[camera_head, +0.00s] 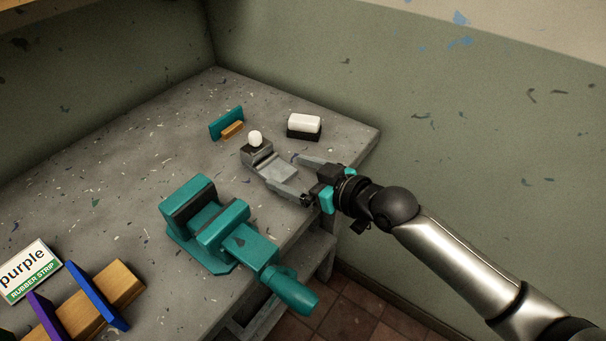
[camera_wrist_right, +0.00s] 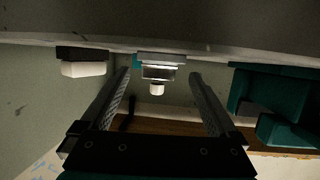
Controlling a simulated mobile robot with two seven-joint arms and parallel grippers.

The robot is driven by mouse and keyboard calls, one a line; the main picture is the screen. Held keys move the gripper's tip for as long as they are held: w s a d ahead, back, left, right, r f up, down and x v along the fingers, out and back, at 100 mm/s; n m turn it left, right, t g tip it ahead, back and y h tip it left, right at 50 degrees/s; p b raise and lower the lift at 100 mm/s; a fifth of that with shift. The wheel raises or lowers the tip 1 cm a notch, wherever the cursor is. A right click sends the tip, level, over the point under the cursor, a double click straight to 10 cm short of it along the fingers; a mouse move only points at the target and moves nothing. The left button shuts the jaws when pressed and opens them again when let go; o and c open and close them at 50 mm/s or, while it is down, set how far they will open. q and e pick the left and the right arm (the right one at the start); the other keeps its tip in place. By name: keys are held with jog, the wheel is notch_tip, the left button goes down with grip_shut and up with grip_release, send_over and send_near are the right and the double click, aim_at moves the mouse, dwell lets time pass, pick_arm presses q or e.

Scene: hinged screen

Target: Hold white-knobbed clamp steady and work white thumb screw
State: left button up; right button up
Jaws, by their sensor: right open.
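The clamp (camera_head: 256,155) is a small grey metal block with a rounded white knob (camera_head: 255,138) on top, standing on the grey bench. The clamp also shows in the right wrist view (camera_wrist_right: 160,72), with its knob (camera_wrist_right: 157,90) pointing down in that picture. My right gripper (camera_head: 280,169) is open and empty, reaching in from the right. Its two fingers point at the clamp, which appears between the fingertips in the wrist view; I see no clear contact. I cannot make out a separate white thumb screw. My left gripper is not in view.
A teal vise (camera_head: 215,222) stands left of my right gripper, toward the front edge. A white block on a black base (camera_head: 304,122) and a teal plate with a wooden piece (camera_head: 227,123) are behind. A "purple" rubber strip sign (camera_head: 27,271) and colored strips are front left.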

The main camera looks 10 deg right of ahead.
aim_at(269, 164)
jog(key=x, duration=0.5)
grip_shut()
dwell(0.8)
jog(key=shift+s+f, duration=0.1)
jog(key=shift+f, duration=0.1)
dwell(1.0)
jog(key=shift+o, duration=0.4)
grip_release()
jog(key=shift+r, duration=0.1)
grip_shut()
dwell(1.0)
jog(key=shift+r, duration=0.1)
dwell(0.7)
